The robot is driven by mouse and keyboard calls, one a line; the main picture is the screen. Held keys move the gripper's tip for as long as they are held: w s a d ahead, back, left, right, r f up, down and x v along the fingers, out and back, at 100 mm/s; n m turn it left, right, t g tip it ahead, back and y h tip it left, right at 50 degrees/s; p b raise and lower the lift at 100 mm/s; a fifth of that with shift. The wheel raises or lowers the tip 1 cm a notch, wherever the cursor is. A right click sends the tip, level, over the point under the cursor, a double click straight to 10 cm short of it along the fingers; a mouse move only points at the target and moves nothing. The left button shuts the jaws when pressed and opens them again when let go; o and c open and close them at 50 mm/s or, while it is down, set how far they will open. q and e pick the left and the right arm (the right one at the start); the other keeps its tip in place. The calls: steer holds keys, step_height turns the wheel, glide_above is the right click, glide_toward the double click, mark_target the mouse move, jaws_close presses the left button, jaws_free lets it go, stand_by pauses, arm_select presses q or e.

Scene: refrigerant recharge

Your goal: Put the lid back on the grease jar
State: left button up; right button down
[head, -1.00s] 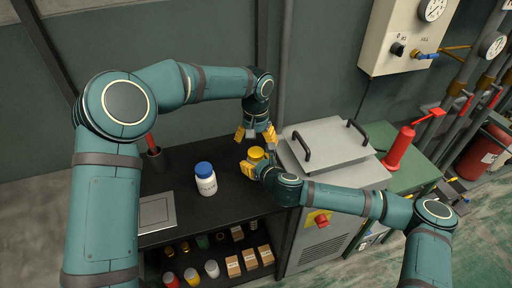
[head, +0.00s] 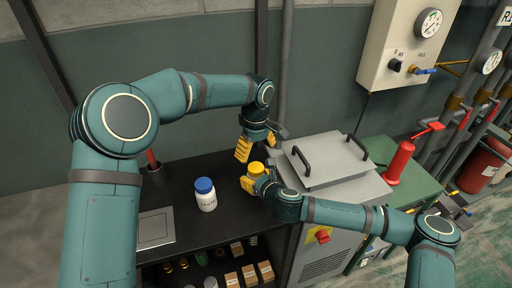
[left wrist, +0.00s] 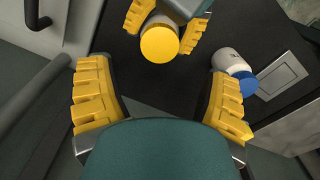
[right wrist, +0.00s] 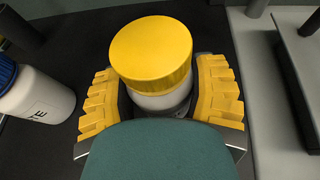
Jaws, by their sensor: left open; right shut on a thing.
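The white jar (right wrist: 162,102) stands between the yellow fingers of my right gripper (right wrist: 160,75), which is shut on its body. The yellow lid (head: 256,168) sits on top of the jar and looks level in the right wrist view (right wrist: 150,52). The lid's underside and thread are hidden. My left gripper (head: 260,145) is above and behind the lid in the head view, with its fingers spread and empty. In the left wrist view, the lid (left wrist: 159,44) is apart from the left fingers, beyond their tips.
A white bottle with a blue cap (head: 206,198) stands left of the jar on the black bench (head: 190,228). A grey square plate (head: 155,228) lies further left. A grey machine with two black handles (head: 330,160) borders the right. Boxes (head: 248,275) sit on the lower shelf.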

mark_target(256, 167)
arm_select(q)
steer(key=n, duration=0.2)
steer(key=r+n, duration=0.1)
steer(key=n, duration=0.1)
stand_by(0.3)
steer(key=shift+f, duration=4.05)
steer(key=shift+c, duration=0.3)
steer(key=c, duration=1.2)
steer(key=m, duration=0.6)
steer(key=shift+c, duration=0.2)
steer(key=m, duration=0.6)
steer(key=shift+m, duration=0.4)
